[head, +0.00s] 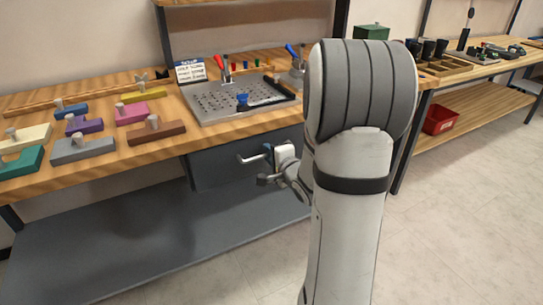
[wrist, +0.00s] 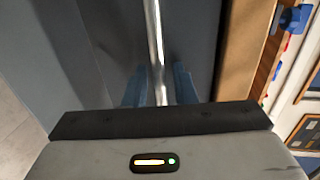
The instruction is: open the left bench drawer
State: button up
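The dark grey drawer (head: 225,165) hangs under the wooden bench top, its front partly hidden by my arm. It looks closed. Its silver bar handle (head: 250,159) sticks out to the left of my gripper (head: 267,165). In the wrist view the bar handle (wrist: 155,45) runs from the top edge down between my two bluish fingers (wrist: 160,88). A gap shows on both sides of the bar, so my gripper is open around it, not clamped. The drawer front (wrist: 105,40) fills much of that view.
On the bench top (head: 150,155) are a perforated metal plate (head: 225,100), a small sign (head: 190,70) and several coloured blocks. A grey lower shelf (head: 150,250) lies below the drawer. A second bench with a red bin (head: 440,120) stands at the right. The floor between is clear.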

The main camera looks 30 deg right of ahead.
jog(key=shift+w, duration=0.1)
grip_shut()
dwell(0.4)
